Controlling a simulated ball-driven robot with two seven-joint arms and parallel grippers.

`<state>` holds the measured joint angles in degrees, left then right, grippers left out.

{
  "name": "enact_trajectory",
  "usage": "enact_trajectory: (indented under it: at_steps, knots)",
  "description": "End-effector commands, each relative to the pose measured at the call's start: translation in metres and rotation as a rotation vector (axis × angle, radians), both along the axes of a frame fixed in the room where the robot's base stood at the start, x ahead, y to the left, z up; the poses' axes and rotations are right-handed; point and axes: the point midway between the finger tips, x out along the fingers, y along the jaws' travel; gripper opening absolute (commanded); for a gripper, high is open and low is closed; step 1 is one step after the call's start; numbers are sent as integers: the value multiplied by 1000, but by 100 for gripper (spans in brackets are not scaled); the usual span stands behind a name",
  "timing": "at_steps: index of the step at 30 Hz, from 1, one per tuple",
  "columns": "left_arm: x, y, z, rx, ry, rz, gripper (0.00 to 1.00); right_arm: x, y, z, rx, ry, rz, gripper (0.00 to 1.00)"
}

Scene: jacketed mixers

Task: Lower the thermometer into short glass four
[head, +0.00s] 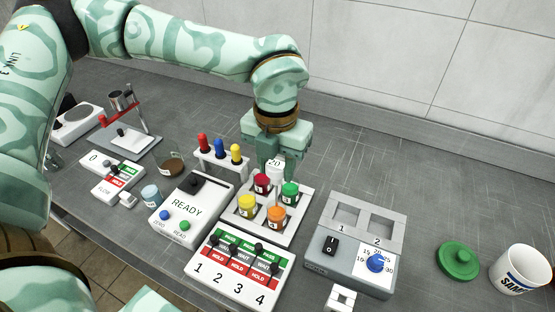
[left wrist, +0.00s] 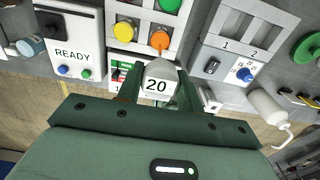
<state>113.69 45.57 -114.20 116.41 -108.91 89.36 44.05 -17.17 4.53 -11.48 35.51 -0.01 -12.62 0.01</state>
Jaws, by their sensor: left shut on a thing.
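My left gripper (head: 275,160) is shut on the thermometer (head: 275,167), a pale piece with the reading 20. In the left wrist view the thermometer (left wrist: 158,82) sits between the fingers. Its lower end shows against the orange glass there; I cannot tell the height between them. Several short glasses stand in a white rack (head: 268,240): red (head: 263,182), green (head: 290,190), yellow (head: 247,204) and orange (head: 276,215). Their small number tags are too small to read surely. In the head view the gripper is behind the red and green glasses. My right gripper is not in view.
A switch box (head: 232,280) numbered 1 to 4 stands in front of the rack, a READY box (head: 190,207) to its left. A rack of colored-topped tools (head: 222,160) is behind left. A two-well box (head: 355,245), green lid (head: 459,261) and white mug (head: 520,270) are right.

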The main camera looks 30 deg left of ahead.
Motion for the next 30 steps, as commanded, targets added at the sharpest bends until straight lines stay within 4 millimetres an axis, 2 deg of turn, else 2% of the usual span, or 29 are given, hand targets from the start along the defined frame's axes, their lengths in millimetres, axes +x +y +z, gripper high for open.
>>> enact_trajectory:
  at_steps: [30]
  knots:
    - [0, 0, -60, -1, 0, 0, 11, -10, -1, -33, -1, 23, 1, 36]
